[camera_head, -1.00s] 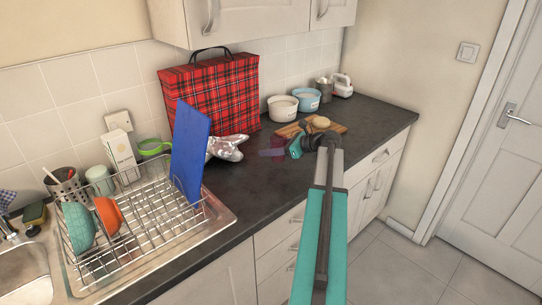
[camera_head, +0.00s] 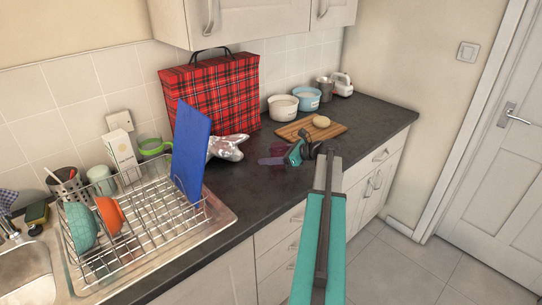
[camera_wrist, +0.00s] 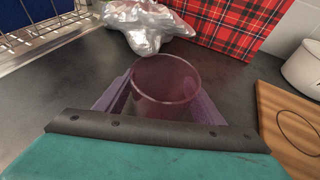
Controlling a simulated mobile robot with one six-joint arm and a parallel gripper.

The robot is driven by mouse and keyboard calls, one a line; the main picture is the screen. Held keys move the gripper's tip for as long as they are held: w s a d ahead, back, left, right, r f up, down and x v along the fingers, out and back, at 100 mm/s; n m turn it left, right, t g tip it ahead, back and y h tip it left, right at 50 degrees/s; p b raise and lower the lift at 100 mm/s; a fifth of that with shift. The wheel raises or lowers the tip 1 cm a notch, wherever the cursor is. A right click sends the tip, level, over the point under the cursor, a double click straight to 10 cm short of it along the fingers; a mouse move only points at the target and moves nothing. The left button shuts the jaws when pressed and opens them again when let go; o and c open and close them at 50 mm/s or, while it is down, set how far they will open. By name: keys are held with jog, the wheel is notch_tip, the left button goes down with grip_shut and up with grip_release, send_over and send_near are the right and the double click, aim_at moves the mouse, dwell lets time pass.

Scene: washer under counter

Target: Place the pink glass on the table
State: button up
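The pink glass (camera_head: 282,148) is a see-through tumbler, upright at the dark worktop (camera_head: 262,187), in front of the foil-like silver bundle. In the wrist view the glass (camera_wrist: 166,82) stands with its round rim up and looks empty. My gripper (camera_head: 274,158) has its purple fingers on either side of the glass. In the wrist view my gripper (camera_wrist: 163,100) appears closed against both sides of it. The glass's base is partly hidden by my gripper, so I cannot tell whether it touches the worktop. No separate table is in view.
A wooden board (camera_head: 331,131) with a round pale item (camera_head: 321,121) lies to the right. The silver bundle (camera_head: 226,147), red tartan bag (camera_head: 213,95) and blue board (camera_head: 190,150) are behind and left. A dish rack (camera_head: 130,235) stands at left. Worktop in front is clear.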

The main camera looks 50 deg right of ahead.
jog(key=shift+r, duration=0.1)
dwell(0.3)
jog(key=shift+s+r, duration=0.1)
jog(key=shift+s, duration=0.05)
jog(key=b+v, duration=0.2)
jog(key=v, duration=0.9)
jog(key=shift+s+d+r, duration=0.15)
jog(key=shift+s+r, duration=0.05)
jog(key=shift+s, duration=0.05)
